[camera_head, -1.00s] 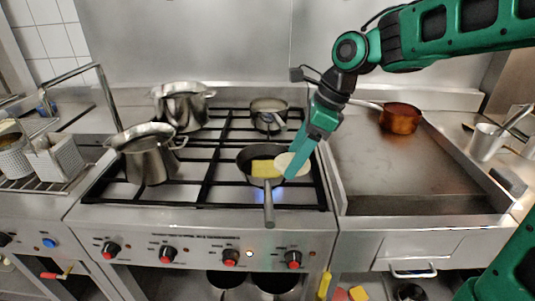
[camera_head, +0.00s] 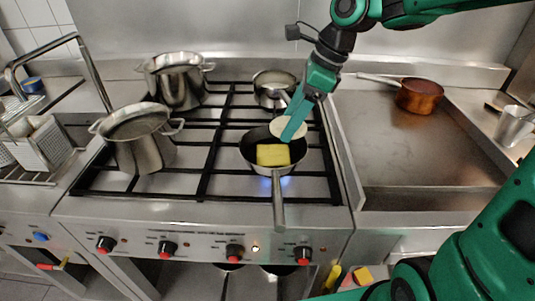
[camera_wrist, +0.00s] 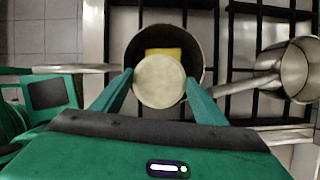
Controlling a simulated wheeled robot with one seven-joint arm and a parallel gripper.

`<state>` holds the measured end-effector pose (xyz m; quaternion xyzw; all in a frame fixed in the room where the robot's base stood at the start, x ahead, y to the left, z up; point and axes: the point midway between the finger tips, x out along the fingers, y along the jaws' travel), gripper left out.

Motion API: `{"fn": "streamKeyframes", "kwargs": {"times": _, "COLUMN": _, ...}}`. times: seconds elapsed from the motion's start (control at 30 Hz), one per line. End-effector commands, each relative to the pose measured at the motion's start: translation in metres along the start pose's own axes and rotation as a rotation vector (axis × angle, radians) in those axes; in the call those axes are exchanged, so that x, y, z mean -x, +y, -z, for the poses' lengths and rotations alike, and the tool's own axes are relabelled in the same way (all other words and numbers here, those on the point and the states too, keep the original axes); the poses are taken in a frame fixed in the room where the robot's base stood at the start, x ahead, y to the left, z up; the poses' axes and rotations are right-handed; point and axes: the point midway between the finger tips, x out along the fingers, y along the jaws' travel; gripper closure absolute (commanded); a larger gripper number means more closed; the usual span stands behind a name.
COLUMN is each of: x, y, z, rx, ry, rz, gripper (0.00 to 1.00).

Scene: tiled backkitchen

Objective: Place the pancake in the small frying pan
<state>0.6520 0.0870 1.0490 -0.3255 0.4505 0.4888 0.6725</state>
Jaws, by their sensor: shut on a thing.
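The pancake (camera_head: 287,127) is a pale round disc; it also shows in the wrist view (camera_wrist: 159,82). My gripper (camera_head: 290,130) is shut on it, with a finger at each side in the wrist view (camera_wrist: 158,88). The small frying pan (camera_head: 277,206) is dark, with its handle toward the front, and sits on a burner with a blue flame. A yellow square piece (camera_head: 273,155) lies in this pan. The pancake is over the back part of the pan; its height above the pan floor is hard to tell.
A steel saucepan (camera_head: 273,88) stands on the burner behind. Two steel pots, a rear one (camera_head: 175,80) and a front one (camera_head: 143,153), stand at the left. A griddle (camera_head: 410,160) at the right bears a copper pan (camera_head: 418,97).

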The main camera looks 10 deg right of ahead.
Motion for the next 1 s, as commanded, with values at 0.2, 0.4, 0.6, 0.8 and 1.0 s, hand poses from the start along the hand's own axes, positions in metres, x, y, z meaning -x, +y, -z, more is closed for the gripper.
{"fn": "streamKeyframes", "kwargs": {"times": 0.2, "x": 0.003, "y": 0.063, "z": -0.027, "rx": 0.102, "ry": 0.0, "rz": -0.043, "gripper": 0.56}}
{"fn": "streamKeyframes", "kwargs": {"times": 0.4, "x": 0.004, "y": 0.097, "z": -0.037, "rx": 0.156, "ry": 0.001, "rz": -0.071, "gripper": 0.56}}
{"fn": "streamKeyframes", "kwargs": {"times": 0.6, "x": -0.012, "y": 0.074, "z": -0.032, "rx": 0.156, "ry": 0.003, "rz": -0.077, "gripper": 0.56}}
{"fn": "streamKeyframes", "kwargs": {"times": 0.8, "x": -0.035, "y": 0.034, "z": -0.024, "rx": 0.157, "ry": 0.002, "rz": -0.077, "gripper": 0.56}}
{"fn": "streamKeyframes", "kwargs": {"times": 1.0, "x": -0.054, "y": 0.0, "z": -0.018, "rx": 0.16, "ry": 0.001, "rz": -0.076, "gripper": 0.56}}
